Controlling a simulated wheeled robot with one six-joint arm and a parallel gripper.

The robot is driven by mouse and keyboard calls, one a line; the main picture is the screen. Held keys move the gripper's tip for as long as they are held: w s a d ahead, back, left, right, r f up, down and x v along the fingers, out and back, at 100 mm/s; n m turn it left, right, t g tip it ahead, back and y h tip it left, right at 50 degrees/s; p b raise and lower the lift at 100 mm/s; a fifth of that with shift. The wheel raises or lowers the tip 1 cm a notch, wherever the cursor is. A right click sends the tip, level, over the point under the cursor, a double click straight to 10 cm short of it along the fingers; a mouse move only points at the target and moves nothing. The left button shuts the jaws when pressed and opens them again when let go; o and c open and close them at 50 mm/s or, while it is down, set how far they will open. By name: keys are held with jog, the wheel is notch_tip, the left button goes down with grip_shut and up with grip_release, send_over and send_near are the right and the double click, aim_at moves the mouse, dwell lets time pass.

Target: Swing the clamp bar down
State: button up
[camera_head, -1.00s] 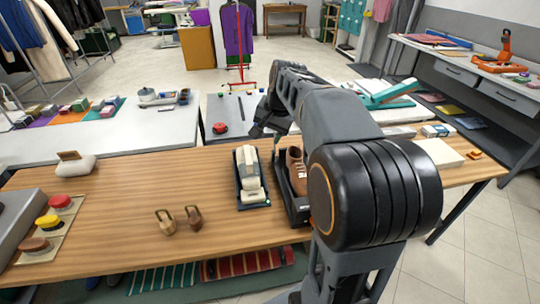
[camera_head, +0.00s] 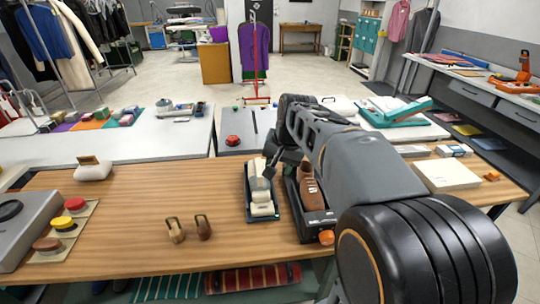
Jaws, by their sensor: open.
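No part that I can surely tell to be the clamp bar shows; it may be hidden by my arm. A black stand (camera_head: 311,225) on the wooden table holds a brown shoe (camera_head: 309,190). Beside it on the left is a dark tray (camera_head: 249,203) with a cream, grey-topped object (camera_head: 262,195). My gripper (camera_head: 269,168) is at the end of my arm, over the far end of the stand and tray. It is open, and its fingers are small and dark here. I cannot tell whether it touches anything. My arm covers the stand's right side.
Two small brown objects with loops (camera_head: 188,229) stand left of the tray. Red, yellow and brown knobs (camera_head: 66,223) are at the left. A white box (camera_head: 446,175) lies at the right. The wooden table (camera_head: 130,215) is bare around its middle left.

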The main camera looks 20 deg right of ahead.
jog(key=s+a+f+n, duration=0.3)
jog(key=s, duration=0.3)
jog(key=s+a+f+n, duration=0.3)
jog(key=s+f, duration=0.1)
jog(key=s, duration=0.3)
jog(key=shift+a+n+t+h, duration=0.15)
jog(key=shift+n+t+h, duration=0.25)
jog(key=shift+s+f, duration=0.1)
